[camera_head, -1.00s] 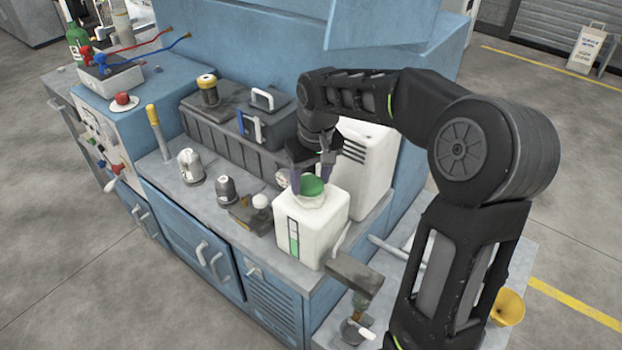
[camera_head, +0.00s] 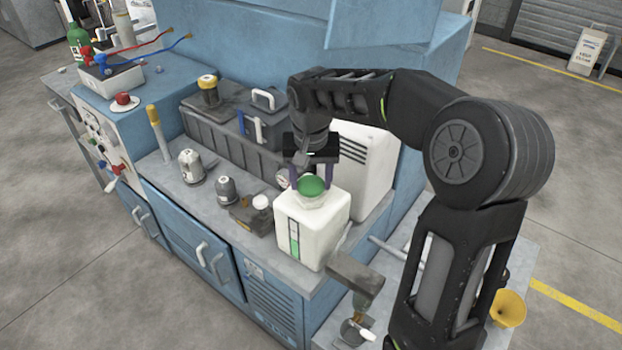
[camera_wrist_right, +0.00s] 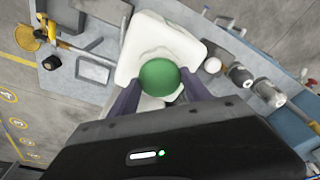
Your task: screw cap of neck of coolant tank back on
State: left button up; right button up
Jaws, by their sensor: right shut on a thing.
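The coolant tank (camera_head: 318,236) is a white box with a green level strip on its front, standing on the bench's grey top. It also shows in the right wrist view (camera_wrist_right: 146,38). The green cap (camera_head: 312,186) sits at the neck on top of the tank; it also shows in the right wrist view (camera_wrist_right: 159,77). My right gripper (camera_head: 312,184) comes down from above with its two fingers on either side of the cap, shut on it. Whether the thread is engaged is hidden. My left gripper is not in view.
A white louvred box (camera_head: 366,165) stands close behind the tank. Grey capped bottles (camera_head: 191,166) and a dark tool block (camera_head: 250,214) stand to its left. A dark case (camera_head: 222,135) lies behind them. A yellow funnel (camera_head: 508,308) is at the lower right.

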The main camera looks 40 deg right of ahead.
jog(key=m, duration=0.4)
jog(key=shift+a+m+h, duration=0.1)
jog(key=shift+m+h, duration=0.2)
jog(key=shift+m, duration=0.3)
jog(key=shift+g, duration=0.3)
jog(key=m, duration=0.5)
jog(key=shift+w+g, duration=0.1)
jog(key=shift+g, duration=0.2)
jog(key=m, duration=0.3)
jog(key=shift+g, duration=0.3)
jog(key=shift+f+m, duration=0.1)
jog(key=shift+m, duration=1)
jog(key=shift+p, duration=0.3)
